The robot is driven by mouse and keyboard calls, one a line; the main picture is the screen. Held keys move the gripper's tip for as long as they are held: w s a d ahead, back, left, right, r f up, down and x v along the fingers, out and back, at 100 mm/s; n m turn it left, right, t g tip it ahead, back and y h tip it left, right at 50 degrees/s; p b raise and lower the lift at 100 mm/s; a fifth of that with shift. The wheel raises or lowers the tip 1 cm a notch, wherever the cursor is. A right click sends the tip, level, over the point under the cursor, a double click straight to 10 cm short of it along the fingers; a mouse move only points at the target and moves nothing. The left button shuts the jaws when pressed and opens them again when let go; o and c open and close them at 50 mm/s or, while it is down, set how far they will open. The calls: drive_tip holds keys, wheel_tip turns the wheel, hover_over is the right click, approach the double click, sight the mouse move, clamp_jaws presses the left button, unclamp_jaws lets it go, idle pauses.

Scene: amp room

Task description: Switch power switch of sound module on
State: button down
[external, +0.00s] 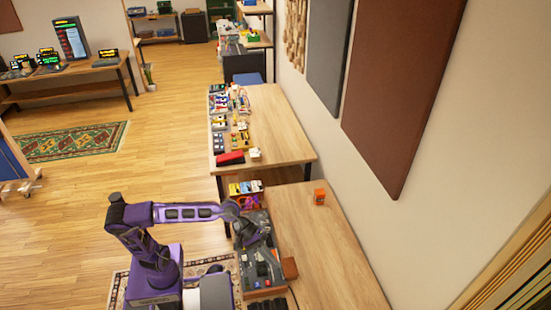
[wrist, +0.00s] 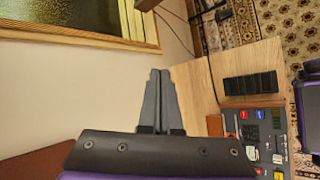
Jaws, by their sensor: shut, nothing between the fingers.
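The sound module (external: 248,266) is a dark grey panel with coloured buttons on the near wooden table in the external view. In the wrist view it lies at the lower right (wrist: 268,140), with red, green and blue controls and a small display. I cannot tell which control is the power switch. My gripper (wrist: 159,72) is shut and empty, its fingers together in the middle of the wrist view, to the left of the module and apart from it there. In the external view, my gripper (external: 268,238) is above the module's far part and hides some of it.
A brown block (external: 289,268) stands beside the module. A black segmented object (wrist: 250,84) lies at the table's edge. The wall runs along the right.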

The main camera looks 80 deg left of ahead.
drive_tip(key=w+r+n+t+h, duration=0.1)
drive_tip(key=w+r+n+h, duration=0.15)
drive_tip(key=r, duration=0.65)
drive_tip(key=w+a+f+m+y, duration=0.1)
drive_tip(key=a+f+m, duration=0.1)
drive_tip(key=a+f, duration=0.3)
drive_tip(key=w+a+f+m+y, duration=0.1)
drive_tip(key=a+f+m+y, duration=0.1)
drive_tip(key=a, duration=0.5)
drive_tip(key=s+a+f+m+g+y, duration=0.3)
drive_tip(key=a+f+m, duration=0.2)
drive_tip(key=a+f, duration=0.7)
drive_tip(key=s+a+f+m+g+y, duration=0.3)
drive_tip(key=a+f+m, duration=0.3)
drive_tip(key=a+f, duration=0.6)
wheel_tip(320, 180, down, 3)
drive_tip(key=shift+s+a+f, duration=0.15)
drive_tip(key=shift+s+a, duration=0.2)
drive_tip(key=shift+y, duration=0.25)
drive_tip(key=f+b, duration=0.1)
drive_tip(key=f, duration=0.3)
drive_tip(key=w+f, duration=0.1)
drive_tip(key=f, duration=0.4)
drive_tip(key=f+b, duration=0.1)
drive_tip(key=f, duration=0.4)
drive_tip(key=shift+w+b, duration=0.3)
drive_tip(key=shift+w, duration=0.1)
